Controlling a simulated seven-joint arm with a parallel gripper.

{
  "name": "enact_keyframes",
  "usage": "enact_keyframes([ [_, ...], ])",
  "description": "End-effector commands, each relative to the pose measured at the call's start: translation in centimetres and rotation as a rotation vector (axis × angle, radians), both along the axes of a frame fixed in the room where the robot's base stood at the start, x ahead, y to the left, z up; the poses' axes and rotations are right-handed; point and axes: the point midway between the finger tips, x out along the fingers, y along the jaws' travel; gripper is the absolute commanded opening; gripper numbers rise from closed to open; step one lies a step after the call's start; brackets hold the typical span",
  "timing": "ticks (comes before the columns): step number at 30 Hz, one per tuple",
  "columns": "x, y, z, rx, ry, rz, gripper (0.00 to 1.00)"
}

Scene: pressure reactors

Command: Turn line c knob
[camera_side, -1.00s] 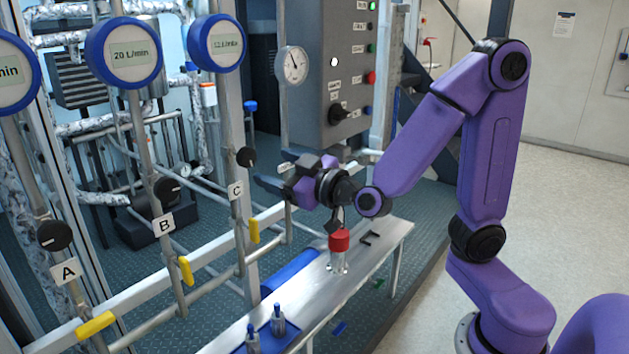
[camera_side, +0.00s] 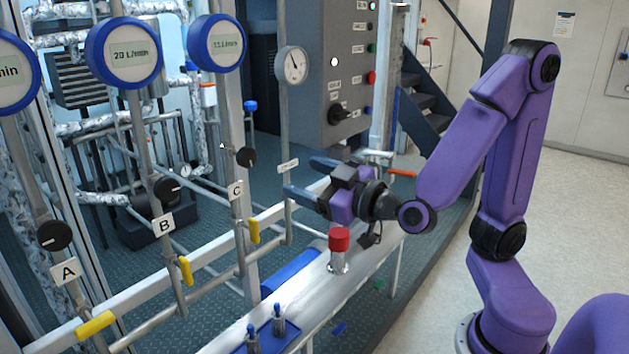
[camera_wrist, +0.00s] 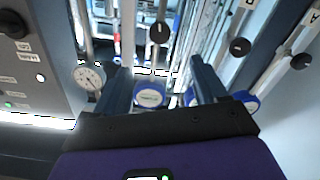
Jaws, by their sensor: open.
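The line C knob (camera_side: 246,156) is a round black knob on the upright pipe above the white C label (camera_side: 236,190). In the wrist view the line C knob (camera_wrist: 160,32) shows at the top centre, beyond the fingers. My gripper (camera_side: 298,176) is open and empty, to the right of the knob and apart from it, with its blue-grey fingers pointing left toward the pipes. In the wrist view my gripper (camera_wrist: 161,78) shows spread fingers with a round blue-rimmed flow meter (camera_wrist: 150,95) seen between them.
A pressure gauge (camera_side: 292,65) stands on a thin pipe between the knob and my gripper. A grey control box (camera_side: 335,100) is behind. Knobs B (camera_side: 167,189) and A (camera_side: 54,235) are farther left.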

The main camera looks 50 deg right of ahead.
Motion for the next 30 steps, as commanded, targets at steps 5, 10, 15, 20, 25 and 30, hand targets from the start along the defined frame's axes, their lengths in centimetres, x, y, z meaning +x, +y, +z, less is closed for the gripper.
enact_keyframes([
  [5,-0.7,0.0,0.0,0.0,0.001,0.0,0.72],
  [10,-0.9,0.0,0.0,0.0,0.001,-0.001,0.72],
  [15,-0.9,0.0,0.0,0.0,0.001,-0.001,0.72],
  [20,-0.9,0.4,-0.1,0.008,0.011,0.019,0.72],
  [25,-1.3,3.6,-1.4,0.069,0.109,0.18,0.72],
  [30,-3.4,8.3,-3.5,0.127,0.299,0.427,0.72],
])
